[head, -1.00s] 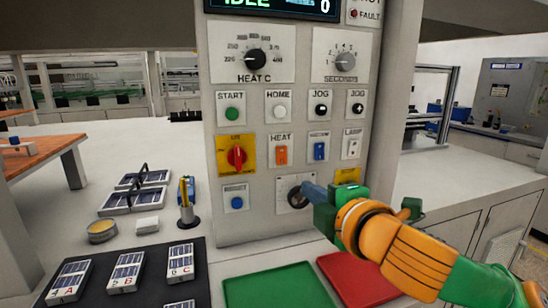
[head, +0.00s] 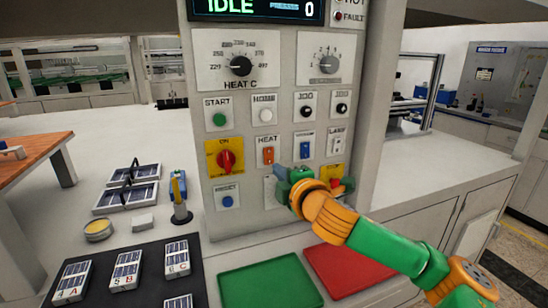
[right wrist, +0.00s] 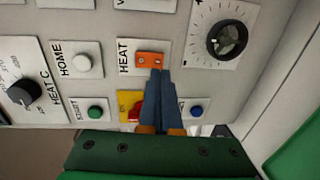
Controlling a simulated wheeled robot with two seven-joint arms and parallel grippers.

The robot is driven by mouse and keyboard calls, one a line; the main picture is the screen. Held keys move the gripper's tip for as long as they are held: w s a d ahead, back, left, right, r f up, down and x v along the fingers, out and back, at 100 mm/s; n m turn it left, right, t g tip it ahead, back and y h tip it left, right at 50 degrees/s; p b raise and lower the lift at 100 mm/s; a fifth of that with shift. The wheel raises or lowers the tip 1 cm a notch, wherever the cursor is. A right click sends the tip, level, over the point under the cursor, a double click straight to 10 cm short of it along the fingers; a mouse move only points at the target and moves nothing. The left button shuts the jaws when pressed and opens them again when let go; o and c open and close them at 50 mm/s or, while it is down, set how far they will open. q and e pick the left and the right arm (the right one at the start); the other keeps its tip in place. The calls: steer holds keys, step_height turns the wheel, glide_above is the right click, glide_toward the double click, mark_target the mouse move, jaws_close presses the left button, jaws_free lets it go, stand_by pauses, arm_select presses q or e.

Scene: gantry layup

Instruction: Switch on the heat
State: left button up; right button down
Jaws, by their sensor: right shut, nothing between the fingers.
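The orange HEAT rocker switch (head: 268,156) sits on a white plate in the middle of the grey control panel. In the right wrist view the same orange switch (right wrist: 150,59) is just beyond my fingertips. My right gripper (head: 280,173) is shut and empty, its blue fingers pointing at the panel just below and right of the switch. In the right wrist view the shut fingertips (right wrist: 161,72) overlap the edge of the HEAT plate; I cannot tell whether they touch it. My left gripper is not in view.
A HEAT C dial (head: 240,66), green START button (head: 219,119), red-on-yellow rotary switch (head: 226,161) and blue switch (head: 305,150) surround it. The display (head: 258,8) reads IDLE. A green mat (head: 270,285) and a red mat (head: 345,268) lie below the panel.

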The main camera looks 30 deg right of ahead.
mark_target(269, 163)
steer(key=p+x, duration=0.1)
steer(key=x, duration=0.2)
steer(key=shift+w, duration=0.4)
steer(key=shift+d+f, duration=0.1)
